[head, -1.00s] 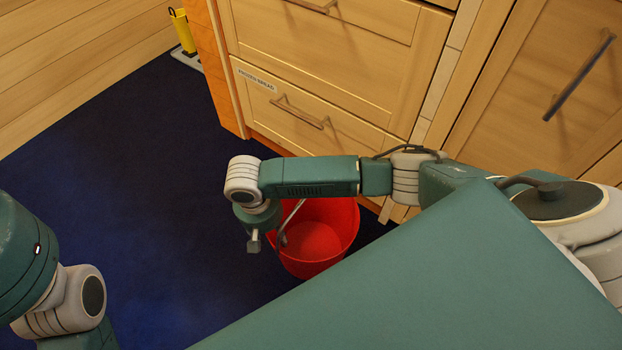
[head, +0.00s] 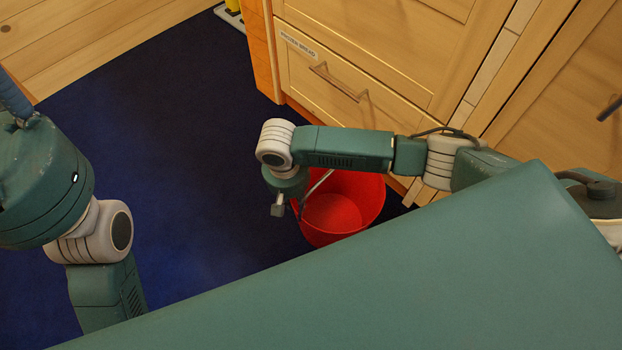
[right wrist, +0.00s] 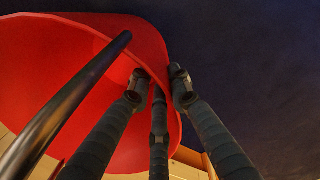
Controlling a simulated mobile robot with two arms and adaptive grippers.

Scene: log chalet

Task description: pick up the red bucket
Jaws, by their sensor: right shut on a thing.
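The red bucket (head: 335,212) stands upright below my right forearm in the head view, close to the drawer front. Its open top faces up, it looks empty, and a metal handle (head: 316,185) crosses its near left side. My right gripper (head: 296,207) is at the bucket's left rim, mostly hidden by my wrist. In the right wrist view the red bucket (right wrist: 70,85) fills the left side, and the gripper (right wrist: 160,90) is shut on its rim. I cannot tell whether the bucket touches the floor. My left arm shows at the left; its gripper is out of view.
Wooden drawers (head: 365,75) with metal handles stand right behind the bucket. The dark blue carpet (head: 170,180) to the left is clear. A yellow object (head: 232,5) is at the top edge, beside the wooden wall.

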